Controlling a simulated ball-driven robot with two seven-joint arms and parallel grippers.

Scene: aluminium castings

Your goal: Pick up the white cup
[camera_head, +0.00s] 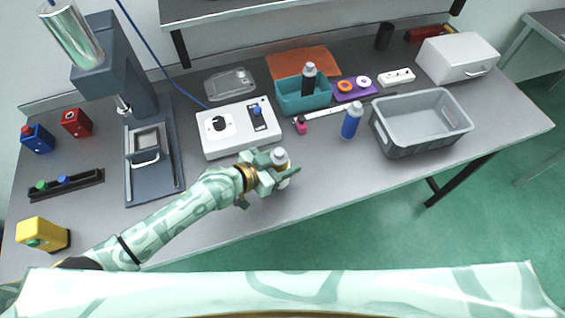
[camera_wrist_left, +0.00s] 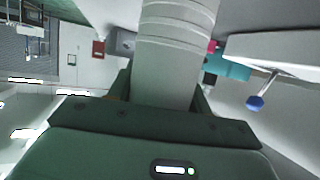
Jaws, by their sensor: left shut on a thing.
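My left gripper (camera_head: 272,172) is shut around a pale upright cylinder, the white cup (camera_head: 280,157), near the front edge of the bench. Its narrower grey-white top shows above the fingers; its lower part is mostly hidden by them. In the left wrist view the white cup (camera_wrist_left: 176,50) is large, pale and ribbed, and stands between the fingers. I cannot tell whether its base touches the bench. My right gripper is not in view.
A white control box (camera_head: 238,127) stands just behind left of the gripper. A blue bottle (camera_head: 351,121) and a grey crate (camera_head: 397,150) stand to the right. A teal bin (camera_head: 290,104) is behind. The bench front right of the gripper is clear.

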